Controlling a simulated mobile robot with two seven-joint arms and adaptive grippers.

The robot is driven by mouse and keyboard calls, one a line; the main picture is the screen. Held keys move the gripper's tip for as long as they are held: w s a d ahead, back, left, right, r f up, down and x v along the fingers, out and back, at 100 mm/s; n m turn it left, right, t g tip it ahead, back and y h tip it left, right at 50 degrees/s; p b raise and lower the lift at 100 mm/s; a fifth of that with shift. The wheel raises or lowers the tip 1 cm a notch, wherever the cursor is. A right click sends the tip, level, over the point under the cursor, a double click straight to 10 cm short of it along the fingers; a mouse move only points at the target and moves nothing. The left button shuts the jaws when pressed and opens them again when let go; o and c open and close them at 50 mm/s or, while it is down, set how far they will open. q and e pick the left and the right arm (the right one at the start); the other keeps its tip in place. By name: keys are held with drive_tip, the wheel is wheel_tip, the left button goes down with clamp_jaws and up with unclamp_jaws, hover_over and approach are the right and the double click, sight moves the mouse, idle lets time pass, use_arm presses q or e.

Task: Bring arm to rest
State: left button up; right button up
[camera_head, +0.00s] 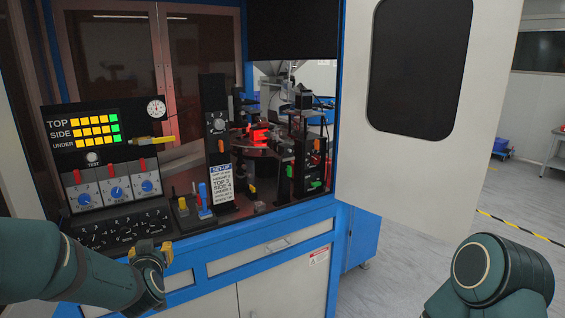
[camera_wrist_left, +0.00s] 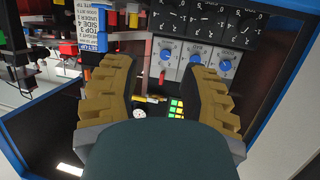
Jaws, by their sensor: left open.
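My left arm comes in from the lower left in the head view. Its gripper (camera_head: 152,254) is in front of the sorter's ledge, just below the lower row of black knobs. In the left wrist view the two yellow-brown fingers of the left gripper (camera_wrist_left: 163,92) stand apart with nothing between them. Blue dials (camera_wrist_left: 196,56) and the lit indicator panel (camera_wrist_left: 176,108) show beyond the fingers. My right arm shows at the lower right of the head view as a dark green rounded link; its gripper is out of the picture.
The control panel (camera_head: 101,128) has lit yellow and green squares, and blue dials (camera_head: 117,191) below. The black knob row (camera_head: 117,230) is close to the left gripper. A white door (camera_head: 425,150) stands open at right. Grey floor (camera_head: 410,255) is free between the cabinet and my right arm.

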use_arm(q)
drive_tip(key=s+d+f+m+g+h, duration=0.15)
drive_tip(key=s+d+f, duration=0.25)
drive_tip(key=f, duration=0.4)
drive_tip(key=s+d+f+g+h, duration=0.2)
drive_tip(key=s+d+f+g, duration=0.15)
drive_tip(key=f, duration=0.45)
drive_tip(key=s+d+f+m+g+h, duration=0.1)
drive_tip(key=s+d+f+g+h, duration=0.15)
drive_tip(key=d+f, duration=0.45)
drive_tip(key=s+d+f+g+h, duration=0.1)
drive_tip(key=s+d+f+g, duration=0.1)
drive_tip(key=s+f, duration=0.3)
drive_tip(key=s+d+f+g+h, duration=0.1)
drive_tip(key=s+d+f+g, duration=0.2)
drive_tip(key=s, duration=0.8)
drive_tip(key=shift+d+f+h, duration=0.4)
drive_tip(key=shift+d+f, duration=0.4)
drive_tip(key=shift+f, duration=0.05)
use_arm(e)
drive_tip(key=shift+w+a, duration=0.25)
drive_tip(key=shift+w, duration=0.05)
